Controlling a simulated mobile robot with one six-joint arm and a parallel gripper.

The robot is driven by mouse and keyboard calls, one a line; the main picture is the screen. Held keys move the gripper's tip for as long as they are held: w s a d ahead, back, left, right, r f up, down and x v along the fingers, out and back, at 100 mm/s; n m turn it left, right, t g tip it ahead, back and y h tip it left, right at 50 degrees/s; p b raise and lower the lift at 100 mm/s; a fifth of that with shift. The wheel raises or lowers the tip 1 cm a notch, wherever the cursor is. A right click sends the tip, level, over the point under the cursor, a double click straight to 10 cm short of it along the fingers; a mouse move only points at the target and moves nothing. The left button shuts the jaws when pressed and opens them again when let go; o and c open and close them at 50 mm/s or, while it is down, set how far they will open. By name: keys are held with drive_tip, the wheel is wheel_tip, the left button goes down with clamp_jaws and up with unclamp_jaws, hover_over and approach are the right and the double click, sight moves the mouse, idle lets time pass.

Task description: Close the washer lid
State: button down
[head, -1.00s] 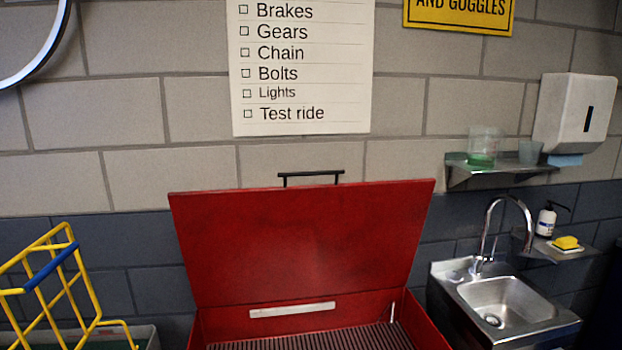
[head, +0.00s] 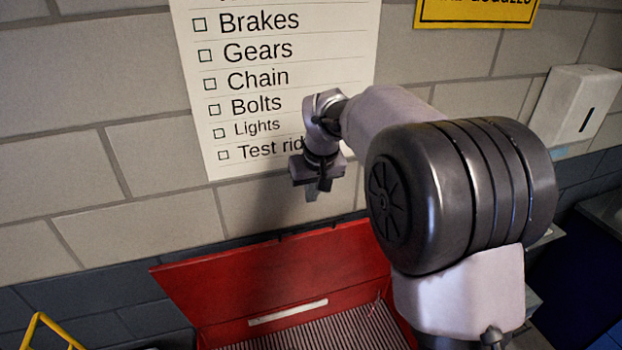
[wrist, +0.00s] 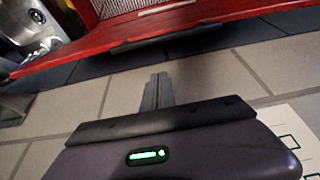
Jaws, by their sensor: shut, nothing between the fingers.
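The red washer lid (head: 280,272) stands open, tilted up and back near the wall, above the red washer's ribbed inside (head: 345,328). A pale strip lies along the inner side of the lid's lower part. In the wrist view the lid's edge (wrist: 225,15) runs across the top, with its dark handle (wrist: 165,37) along that edge. My gripper (head: 318,190) is shut and empty. It hangs in front of the wall, above the lid's top edge and apart from it. The gripper's fingers also show in the wrist view (wrist: 157,85), pointing toward the handle without touching it.
A checklist poster (head: 265,75) hangs on the block wall behind my gripper. A yellow rack (head: 45,330) is at the lower left. A white towel dispenser (head: 580,105) is on the wall at right. A metal sink (wrist: 35,20) shows in the wrist view.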

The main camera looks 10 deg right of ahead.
sight(314, 231)
drive_tip(key=f, duration=0.1)
drive_tip(key=s+f, duration=0.1)
drive_tip(key=f, duration=0.2)
drive_tip(key=shift+s+d+f, duration=0.15)
drive_tip(key=shift+s+f, duration=0.25)
drive_tip(key=shift+w+f, duration=0.15)
drive_tip(key=shift+w, duration=0.1)
drive_tip(key=shift+s, duration=0.15)
